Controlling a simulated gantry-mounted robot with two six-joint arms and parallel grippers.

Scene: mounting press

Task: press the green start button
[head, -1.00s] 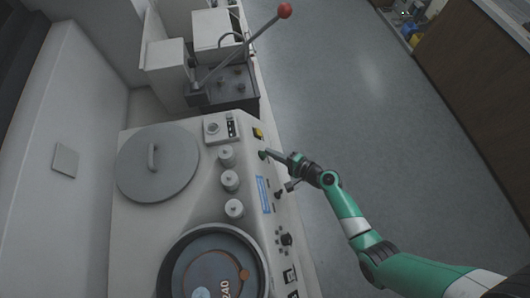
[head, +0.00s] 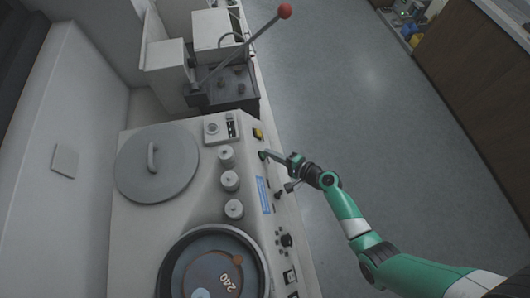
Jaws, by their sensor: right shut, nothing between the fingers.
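The green start button (head: 262,155) is on the front panel of the pale machine (head: 205,215), just below a yellow switch (head: 258,133). My right gripper (head: 268,155) is shut and empty. Its fingertips are at the green button and partly cover it; whether they press it in I cannot tell. The right arm comes in from the lower right, over the floor. My left gripper is not in view.
A round grey lid with a handle (head: 157,162) lies on the machine top. A grinding disc (head: 212,272) sits in front, with several knobs nearby. A lever with a red ball (head: 285,11) rises behind. The floor at right is clear.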

